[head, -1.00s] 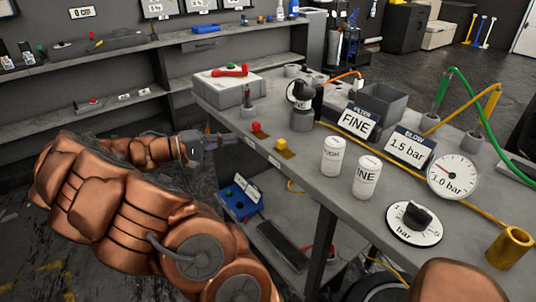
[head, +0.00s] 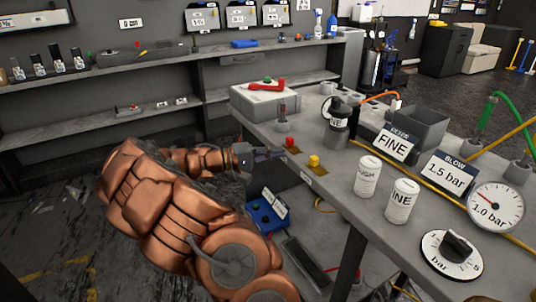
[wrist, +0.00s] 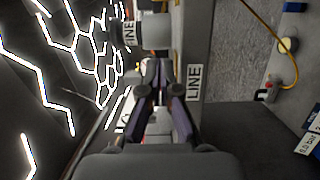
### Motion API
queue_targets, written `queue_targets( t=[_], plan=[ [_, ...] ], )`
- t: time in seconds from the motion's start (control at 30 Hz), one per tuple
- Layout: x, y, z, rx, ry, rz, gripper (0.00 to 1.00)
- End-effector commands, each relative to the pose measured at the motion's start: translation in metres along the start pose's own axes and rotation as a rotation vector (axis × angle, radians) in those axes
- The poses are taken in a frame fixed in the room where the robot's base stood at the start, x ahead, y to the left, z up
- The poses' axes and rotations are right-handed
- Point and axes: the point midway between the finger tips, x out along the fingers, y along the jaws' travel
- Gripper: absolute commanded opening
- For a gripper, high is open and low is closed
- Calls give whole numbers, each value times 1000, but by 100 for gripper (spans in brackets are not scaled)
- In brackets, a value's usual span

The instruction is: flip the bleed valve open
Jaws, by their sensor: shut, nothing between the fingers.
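My gripper (head: 270,153) is shut and empty beside the bench's near edge, left of a small red piece (head: 290,142) and a yellow piece (head: 314,160), each on a brown base. In the wrist view the dark fingers (wrist: 158,72) are together, beside a LINE label (wrist: 194,82) on the bench. I cannot tell for certain which part is the bleed valve. A red lever (head: 267,85) lies across a grey-white box (head: 262,101) at the bench's far end. A short upright post (head: 283,113) stands in front of that box.
The grey bench (head: 345,190) also holds a dark-topped pot (head: 337,120), two white canisters (head: 368,176), a FINE sign (head: 393,148), a 1.5 bar sign (head: 448,178), a gauge (head: 495,207) and a dial (head: 452,254). A blue box (head: 268,212) is below. Floor left of the bench is open.

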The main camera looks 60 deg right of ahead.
Motion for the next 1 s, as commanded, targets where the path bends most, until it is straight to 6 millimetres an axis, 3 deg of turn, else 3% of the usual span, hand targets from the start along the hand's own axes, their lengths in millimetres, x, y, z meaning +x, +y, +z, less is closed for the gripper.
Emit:
queue_targets(
  t=[0.33, 0.7, 1.0],
  plan=[
    [57, 0, 2, -2, -5, 1, 0],
    [60, 1, 32, 0, -1, 2, 0],
    [63, 0, 39, 0, 0, -1, 0]
  ],
)
